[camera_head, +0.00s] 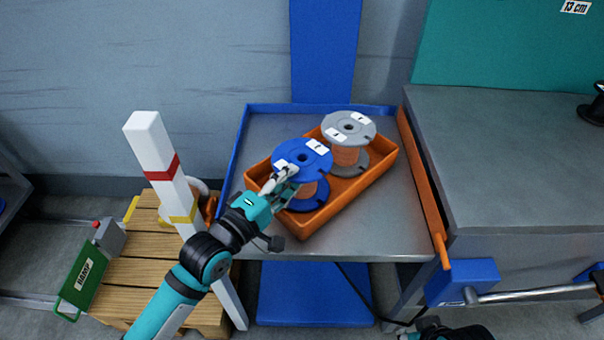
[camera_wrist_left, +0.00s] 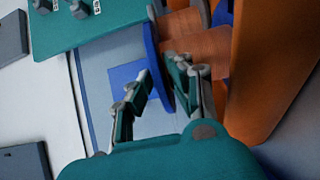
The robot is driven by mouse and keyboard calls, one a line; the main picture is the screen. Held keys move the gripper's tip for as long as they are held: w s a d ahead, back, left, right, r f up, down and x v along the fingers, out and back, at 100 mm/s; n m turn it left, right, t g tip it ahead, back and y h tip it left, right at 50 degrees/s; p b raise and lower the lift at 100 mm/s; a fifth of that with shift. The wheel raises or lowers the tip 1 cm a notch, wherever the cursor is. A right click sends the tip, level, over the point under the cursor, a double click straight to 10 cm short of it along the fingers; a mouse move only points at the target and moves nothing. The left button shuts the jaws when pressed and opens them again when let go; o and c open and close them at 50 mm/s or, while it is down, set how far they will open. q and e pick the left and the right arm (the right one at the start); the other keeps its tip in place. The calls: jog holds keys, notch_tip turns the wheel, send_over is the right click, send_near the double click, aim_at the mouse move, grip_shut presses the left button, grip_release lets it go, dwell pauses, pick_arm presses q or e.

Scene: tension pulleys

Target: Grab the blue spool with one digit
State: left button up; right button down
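The blue spool (camera_head: 289,153) stands in the orange bin (camera_head: 339,207), with white labels on its top flange and copper-coloured winding below. My left gripper (camera_head: 290,179) is at the near left edge of that flange. In the left wrist view, the two fingers of my left gripper (camera_wrist_left: 158,72) are apart, with the spool's thin blue flange (camera_wrist_left: 153,50) between them. I cannot tell whether both fingers press on it. The copper winding (camera_wrist_left: 196,48) shows beyond the right finger.
A grey spool (camera_head: 338,122) stands behind the blue one in the same bin. The bin sits on a grey metal table (camera_head: 395,235) with a blue rim. A white post (camera_head: 150,143) with red and yellow bands rises beside my left arm. A grey bench (camera_head: 510,160) is at right.

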pick_arm(q)
grip_shut()
jog(key=shift+r, duration=0.15)
jog(key=shift+r, duration=0.1)
